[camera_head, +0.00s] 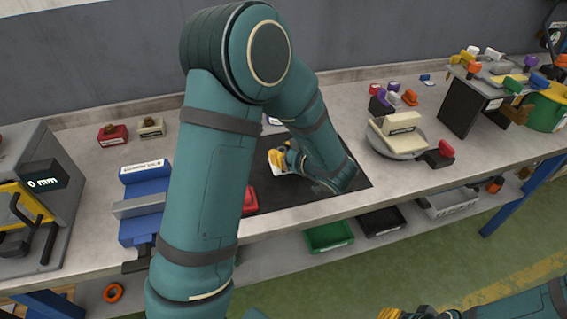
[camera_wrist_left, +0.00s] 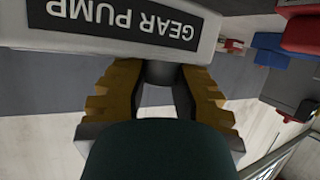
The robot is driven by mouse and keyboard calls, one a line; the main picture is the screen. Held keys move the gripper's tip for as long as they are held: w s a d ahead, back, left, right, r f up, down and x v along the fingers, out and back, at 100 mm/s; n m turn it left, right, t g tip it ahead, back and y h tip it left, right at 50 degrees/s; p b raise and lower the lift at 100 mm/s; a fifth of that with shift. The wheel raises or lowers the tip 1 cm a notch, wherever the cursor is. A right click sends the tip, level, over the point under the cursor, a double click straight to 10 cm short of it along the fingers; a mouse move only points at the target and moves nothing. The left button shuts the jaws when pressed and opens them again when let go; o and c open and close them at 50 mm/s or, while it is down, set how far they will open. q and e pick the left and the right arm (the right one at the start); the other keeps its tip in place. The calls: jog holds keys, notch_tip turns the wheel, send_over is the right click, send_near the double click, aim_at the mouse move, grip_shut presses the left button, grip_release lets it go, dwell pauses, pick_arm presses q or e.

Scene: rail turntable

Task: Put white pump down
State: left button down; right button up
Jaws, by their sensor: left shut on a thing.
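The white pump (camera_wrist_left: 205,45), labelled GEAR PUMP, fills the top of the left wrist view. The yellow fingers of my left gripper (camera_wrist_left: 160,78) are shut on the dark, narrow part of it. In the head view, my left gripper (camera_head: 281,158) is over the dark mat (camera_head: 320,203), and only a small white part of the pump (camera_head: 284,172) shows beside it. My arm hides much of this area. I cannot tell whether the pump touches the mat. My right gripper (camera_head: 392,314) is cut off at the bottom edge, with its jaws unclear.
A red part (camera_head: 250,200) lies on the mat by my arm. A blue vise (camera_head: 146,212) stands left. A round grey tray (camera_head: 402,151) with a cream block is right of the mat. Green (camera_head: 329,236) and black bins sit below. The mat's right side is clear.

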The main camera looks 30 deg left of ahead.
pick_arm(q)
jog(key=shift+f+b, duration=0.5)
jog(key=shift+f, duration=1.15)
jog(key=shift+f, duration=0.15)
jog(key=c, duration=0.9)
grip_release()
jog(key=shift+o, duration=0.2)
jog(key=shift+d+r, duration=0.25)
jog(key=shift+d, duration=0.05)
jog(key=p+v, duration=0.2)
jog(key=v, duration=0.9)
jog(key=shift+d, duration=0.2)
jog(key=shift+s, duration=0.15)
